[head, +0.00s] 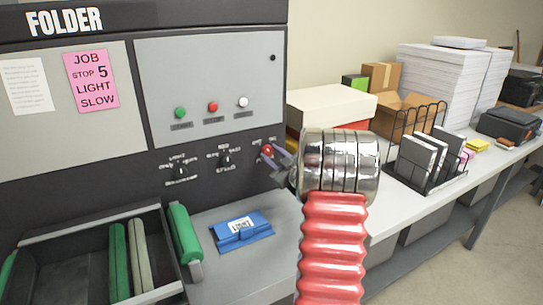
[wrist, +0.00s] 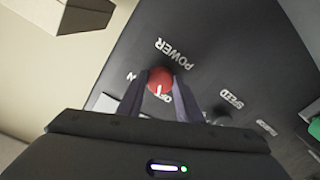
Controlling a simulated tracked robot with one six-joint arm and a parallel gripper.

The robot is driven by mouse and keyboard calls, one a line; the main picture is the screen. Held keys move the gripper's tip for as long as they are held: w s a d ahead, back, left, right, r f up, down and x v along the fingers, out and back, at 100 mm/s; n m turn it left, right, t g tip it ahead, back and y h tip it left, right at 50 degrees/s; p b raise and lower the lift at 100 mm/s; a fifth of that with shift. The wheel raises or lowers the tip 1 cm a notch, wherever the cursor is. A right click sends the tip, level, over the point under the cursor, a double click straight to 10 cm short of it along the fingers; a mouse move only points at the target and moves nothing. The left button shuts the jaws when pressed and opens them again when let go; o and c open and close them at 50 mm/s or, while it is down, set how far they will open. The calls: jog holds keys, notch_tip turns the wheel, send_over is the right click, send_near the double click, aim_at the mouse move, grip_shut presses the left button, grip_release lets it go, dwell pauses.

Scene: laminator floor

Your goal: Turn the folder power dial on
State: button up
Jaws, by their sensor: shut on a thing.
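The power dial is a round red knob (wrist: 160,79) under the word POWER on the dark panel in the wrist view. It also shows in the head view as a small red knob (head: 267,151) at the right of the dial row. My gripper (wrist: 159,84) is shut on the dial, one finger on each side; in the head view my gripper (head: 273,157) reaches it from the right. The dial's white mark points down in the wrist view, toward partly hidden letters that look like OFF. Another label, ending in N, lies left of the dial.
Two black dials, one a middle dial (head: 226,158) and one a left dial (head: 180,170), sit beside it. Green, red and white buttons (head: 212,106) are above. A wire rack (head: 428,181) and paper stacks (head: 440,82) stand right.

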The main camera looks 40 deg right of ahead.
jog(key=m, duration=0.7)
jog(key=shift+w+a+f+m, duration=0.15)
jog(key=shift+a+f+m, duration=0.05)
jog(key=shift+m, duration=0.1)
jog(key=m, duration=0.3)
jog(key=shift+m, duration=0.4)
jog(key=shift+m+h, duration=0.3)
jog(key=shift+m, duration=1.5)
jog(key=o, duration=1)
jog(key=shift+o, duration=0.2)
jog(key=shift+r, duration=0.1)
